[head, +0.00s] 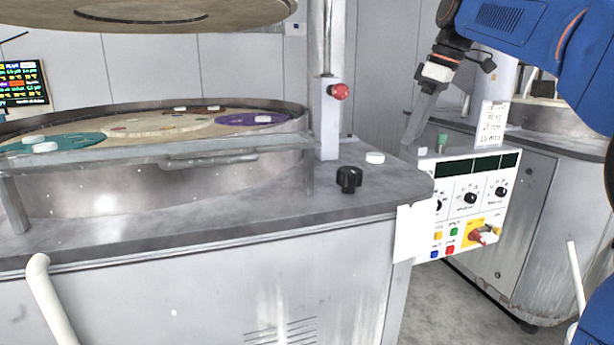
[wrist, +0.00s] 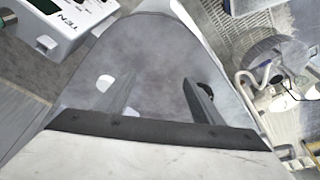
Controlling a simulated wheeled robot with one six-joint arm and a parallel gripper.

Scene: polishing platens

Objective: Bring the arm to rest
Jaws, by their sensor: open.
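My blue arm comes in from the upper right of the head view. The fingertips look clear of the ledge, though their exact height is hard to tell.
A polishing machine with coloured carriers fills the left. Its ledge bears a white disc (head: 375,158) and a black knob (head: 349,179). The control panel (head: 465,205) with a green-topped button (head: 442,139) stands below my gripper. A second machine (head: 545,190) is behind at right.

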